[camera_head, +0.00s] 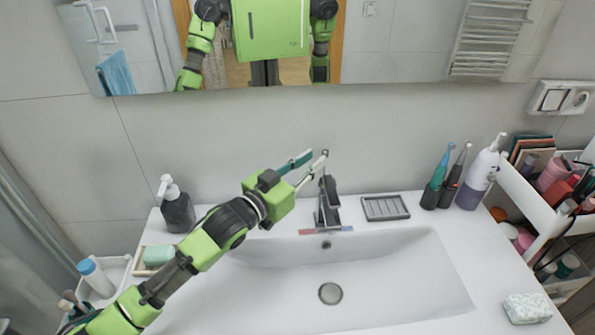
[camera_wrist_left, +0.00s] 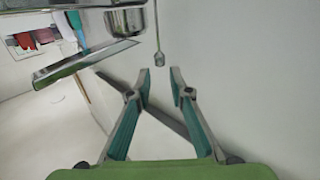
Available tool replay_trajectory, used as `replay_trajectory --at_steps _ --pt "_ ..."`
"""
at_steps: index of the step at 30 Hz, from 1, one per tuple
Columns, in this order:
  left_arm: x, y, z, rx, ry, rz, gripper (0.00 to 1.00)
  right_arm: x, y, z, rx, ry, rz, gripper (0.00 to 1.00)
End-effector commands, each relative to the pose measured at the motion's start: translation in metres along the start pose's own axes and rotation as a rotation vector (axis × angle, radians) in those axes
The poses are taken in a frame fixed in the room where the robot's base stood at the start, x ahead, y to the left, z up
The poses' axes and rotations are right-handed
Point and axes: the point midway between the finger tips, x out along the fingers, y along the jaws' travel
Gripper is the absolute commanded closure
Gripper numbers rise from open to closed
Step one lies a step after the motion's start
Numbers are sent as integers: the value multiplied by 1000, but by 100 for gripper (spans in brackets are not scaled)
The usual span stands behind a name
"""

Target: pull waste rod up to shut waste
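The white sink (camera_head: 430,270) has a round drain (camera_head: 330,293) in its floor and a metal faucet (camera_head: 329,205) at its back edge. In the left wrist view the thin waste rod (camera_wrist_left: 156,25) ends in a small knob (camera_wrist_left: 159,59) beside the faucet (camera_wrist_left: 80,65). My left gripper (camera_head: 317,156) is open and empty behind the faucet top. In the left wrist view its fingertips (camera_wrist_left: 161,73) point at the knob, which appears between and just beyond them; I see no contact. The rod is hard to make out in the head view. My right gripper is not in view.
A dark soap dispenser (camera_head: 177,207) stands left of the sink. A grey soap dish (camera_head: 385,207), toothbrushes (camera_head: 439,170) and a purple bottle (camera_head: 478,178) are to the right. The wall (camera_head: 230,140) is close behind my left gripper.

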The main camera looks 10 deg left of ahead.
Motion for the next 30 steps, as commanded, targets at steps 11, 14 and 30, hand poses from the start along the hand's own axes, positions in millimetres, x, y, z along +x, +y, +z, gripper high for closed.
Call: replay_trajectory --at_steps 11,14,30 --pt "-53 0 0 -1 -1 -1 81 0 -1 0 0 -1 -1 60" --pt "-56 0 0 0 0 -1 81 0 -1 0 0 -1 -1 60" --pt "-55 0 -20 1 1 0 81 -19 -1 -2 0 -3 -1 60"
